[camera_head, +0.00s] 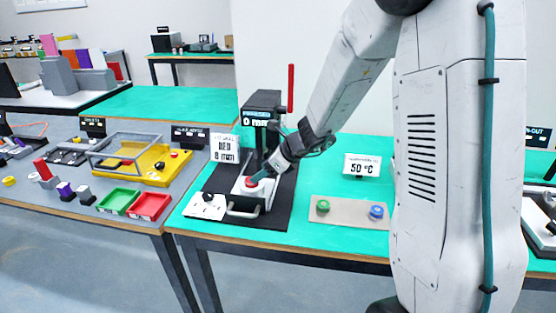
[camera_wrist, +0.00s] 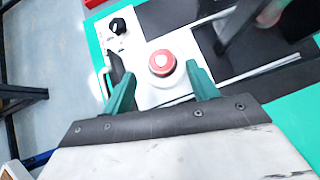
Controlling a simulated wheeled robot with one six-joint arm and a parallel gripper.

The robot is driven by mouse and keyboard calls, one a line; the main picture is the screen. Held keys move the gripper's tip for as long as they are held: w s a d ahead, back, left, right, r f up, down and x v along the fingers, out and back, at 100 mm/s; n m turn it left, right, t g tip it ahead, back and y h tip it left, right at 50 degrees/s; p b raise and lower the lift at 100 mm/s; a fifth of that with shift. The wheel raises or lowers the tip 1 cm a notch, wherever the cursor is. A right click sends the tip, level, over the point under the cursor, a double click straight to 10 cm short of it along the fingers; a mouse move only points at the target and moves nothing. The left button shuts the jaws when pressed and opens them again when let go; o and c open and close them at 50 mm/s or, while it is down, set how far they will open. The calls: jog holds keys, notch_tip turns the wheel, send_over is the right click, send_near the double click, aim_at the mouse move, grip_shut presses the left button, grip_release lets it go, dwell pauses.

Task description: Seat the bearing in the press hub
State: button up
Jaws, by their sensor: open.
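The press (camera_head: 262,125) stands on a black mat on the green table, its display reading 0 mm. On its white drawer (camera_head: 240,201) sits a red round part (camera_head: 252,182) with a pale centre. The red part also shows in the wrist view (camera_wrist: 162,63). I cannot tell whether its centre is the bearing or the hub. My gripper (camera_wrist: 161,72) is open, its green fingers on either side of the red part's near edge. I cannot tell if they touch it. In the head view my gripper (camera_head: 267,173) reaches down just above the drawer.
A beige plate to the right holds a green part (camera_head: 323,206) and a blue part (camera_head: 376,211). A white control box with a black knob (camera_head: 208,197) stands left of the drawer. A red lever (camera_head: 291,88) rises beside the press. A 50 °C sign (camera_head: 362,166) stands behind the plate.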

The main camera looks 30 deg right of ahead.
jog(key=v, duration=0.8)
jog(key=s+a+r+n+g, duration=0.2)
jog(key=s+a+r+n, duration=0.2)
jog(key=s+n, duration=0.35)
jog(key=s+a+r+n+g, duration=0.2)
jog(key=s+a+r+n, duration=0.2)
jog(key=s+n, duration=0.35)
jog(key=s+d+n+h, duration=0.2)
jog(key=s+n+h, duration=0.1)
jog(key=s+n, duration=0.3)
jog(key=s+d+r+n+g+h, duration=0.1)
jog(key=s+n+h, duration=0.2)
jog(key=s+n, duration=0.3)
jog(key=s, duration=0.4)
jog(key=shift+s+d+r, duration=0.2)
jog(key=shift+d+r, duration=0.15)
jog(key=shift+d, duration=0.05)
